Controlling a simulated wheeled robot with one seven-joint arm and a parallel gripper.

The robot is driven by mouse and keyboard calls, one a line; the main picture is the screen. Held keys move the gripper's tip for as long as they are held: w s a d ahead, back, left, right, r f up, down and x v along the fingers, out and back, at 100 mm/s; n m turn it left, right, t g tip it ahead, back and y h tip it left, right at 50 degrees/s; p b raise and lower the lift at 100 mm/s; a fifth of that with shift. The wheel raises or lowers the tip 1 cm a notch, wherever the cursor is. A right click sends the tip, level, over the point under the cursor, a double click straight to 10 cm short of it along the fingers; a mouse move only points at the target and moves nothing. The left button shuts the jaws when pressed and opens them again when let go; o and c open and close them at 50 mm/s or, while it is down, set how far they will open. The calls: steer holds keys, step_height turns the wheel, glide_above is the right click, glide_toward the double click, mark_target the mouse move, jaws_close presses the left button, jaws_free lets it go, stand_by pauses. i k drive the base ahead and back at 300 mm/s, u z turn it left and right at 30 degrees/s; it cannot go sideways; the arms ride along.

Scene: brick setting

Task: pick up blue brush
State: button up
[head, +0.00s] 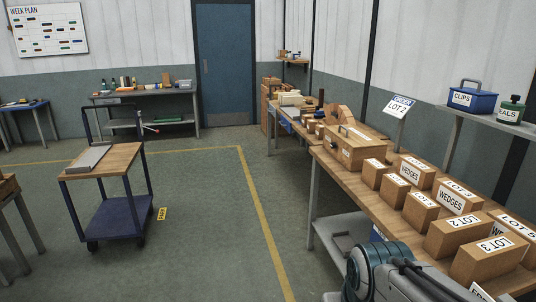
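I cannot make out a blue brush in the head view. Small items on the far workbench (150,93) and on the blue table (22,105) at the far left are too small to identify. Part of my own arm shows at the bottom right, in front of the long bench. My gripper and its fingers are not in view.
A long wooden bench (343,167) on the right carries several labelled boxes, including a "WEDGES" box (411,173). A blue case (473,101) sits on a shelf. A trolley (125,157) stands left. Yellow-lined floor (205,220) between is mostly clear. A blue door (226,65) is behind.

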mark_target(320, 114)
steer(key=u, duration=0.4)
steer(key=i, duration=1.55)
steer(key=u, duration=0.45)
steer(key=i, duration=3.25)
steer(key=z, duration=0.7)
steer(key=i, duration=1.4)
steer(key=z, duration=1.65)
steer(key=i, duration=1.1)
steer(key=z, duration=0.7)
steer(key=k, duration=0.85)
steer(key=z, duration=0.4)
